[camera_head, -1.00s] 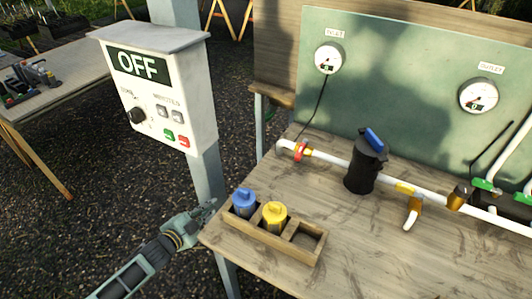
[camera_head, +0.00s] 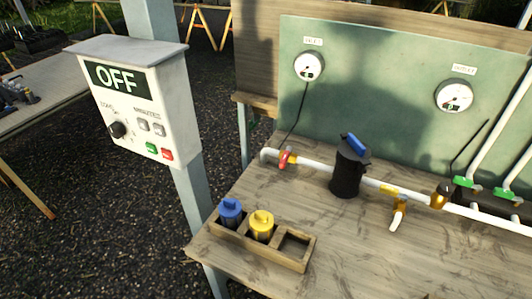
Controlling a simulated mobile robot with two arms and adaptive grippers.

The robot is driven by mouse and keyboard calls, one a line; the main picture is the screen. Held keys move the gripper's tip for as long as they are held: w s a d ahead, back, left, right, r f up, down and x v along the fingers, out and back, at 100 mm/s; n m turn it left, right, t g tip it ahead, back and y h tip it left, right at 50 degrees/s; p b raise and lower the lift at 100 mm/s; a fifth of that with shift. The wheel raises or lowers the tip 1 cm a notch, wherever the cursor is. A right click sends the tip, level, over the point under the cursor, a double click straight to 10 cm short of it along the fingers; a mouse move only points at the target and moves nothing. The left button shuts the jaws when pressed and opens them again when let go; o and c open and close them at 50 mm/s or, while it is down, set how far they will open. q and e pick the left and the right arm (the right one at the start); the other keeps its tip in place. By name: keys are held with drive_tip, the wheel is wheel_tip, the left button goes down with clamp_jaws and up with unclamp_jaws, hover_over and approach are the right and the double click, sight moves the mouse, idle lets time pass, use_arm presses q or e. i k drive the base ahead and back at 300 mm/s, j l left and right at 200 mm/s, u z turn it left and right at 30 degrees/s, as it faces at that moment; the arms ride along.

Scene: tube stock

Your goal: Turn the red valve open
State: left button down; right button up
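The red valve (camera_head: 286,160) is a small red handle on the white pipe (camera_head: 314,165), near the pipe's left end at the back of the wooden table. It sits to the left of a black filter housing with a blue top (camera_head: 347,168). Whether the handle lies along or across the pipe is too small to tell. Neither of my grippers shows in the head view now, and nothing is touching the valve.
A wooden rack (camera_head: 274,254) with a blue and a yellow cartridge stands at the table's front left. A control box (camera_head: 140,100) reading OFF is on a post at left. Gauges marked inlet (camera_head: 309,67) and outlet (camera_head: 454,96) hang on the green panel. The middle tabletop is clear.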

sight(284, 162)
drive_tip(key=i+j+z, duration=0.1)
drive_tip(key=j, duration=0.6)
drive_tip(key=j+z, duration=0.1)
drive_tip(key=j, duration=0.6)
